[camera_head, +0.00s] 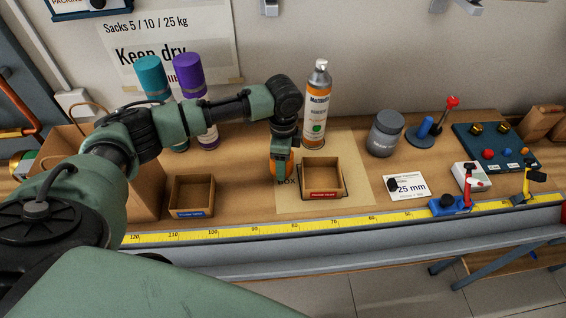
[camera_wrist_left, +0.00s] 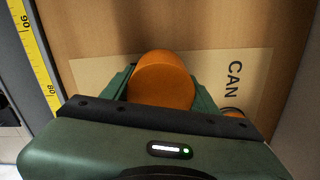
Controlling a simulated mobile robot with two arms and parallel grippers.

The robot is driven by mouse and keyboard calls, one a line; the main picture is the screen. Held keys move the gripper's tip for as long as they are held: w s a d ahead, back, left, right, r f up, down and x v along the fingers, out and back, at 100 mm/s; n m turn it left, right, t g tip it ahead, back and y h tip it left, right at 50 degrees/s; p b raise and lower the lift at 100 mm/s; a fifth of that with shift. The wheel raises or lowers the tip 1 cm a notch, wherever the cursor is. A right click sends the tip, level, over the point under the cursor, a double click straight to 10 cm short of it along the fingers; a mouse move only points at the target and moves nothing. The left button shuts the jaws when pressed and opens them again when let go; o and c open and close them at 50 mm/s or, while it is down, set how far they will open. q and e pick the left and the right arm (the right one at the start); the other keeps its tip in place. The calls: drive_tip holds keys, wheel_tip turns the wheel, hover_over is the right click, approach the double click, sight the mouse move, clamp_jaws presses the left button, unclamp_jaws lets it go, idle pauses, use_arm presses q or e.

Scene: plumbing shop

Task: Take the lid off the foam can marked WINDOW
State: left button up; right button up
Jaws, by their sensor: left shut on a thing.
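The foam can (camera_head: 318,110) stands upright at the back of the tan mat, with an orange body, a white label and a bare silver top with a nozzle. The label's words are too small to read surely. My left gripper (camera_head: 281,152) is shut on an orange lid (camera_head: 281,170), just left of the can and apart from its top. The lid also shows between the fingers in the left wrist view (camera_wrist_left: 162,82). I cannot tell how high it is above the mat. My right gripper is not in view.
A small wooden box with a red label (camera_head: 323,195) sits on the mat (camera_head: 352,160), right of the lid. Another box (camera_head: 190,211) stands left. Teal (camera_head: 149,75) and purple (camera_head: 188,72) capped cans stand behind my arm. A grey jar (camera_head: 385,135) stands right. A yellow tape (camera_head: 325,222) lines the front edge.

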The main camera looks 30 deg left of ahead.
use_arm(q)
drive_tip(key=shift+f, duration=0.7)
drive_tip(key=shift+f, duration=0.15)
drive_tip(key=o, duration=1.6)
drive_tip(key=shift+c, duration=0.2)
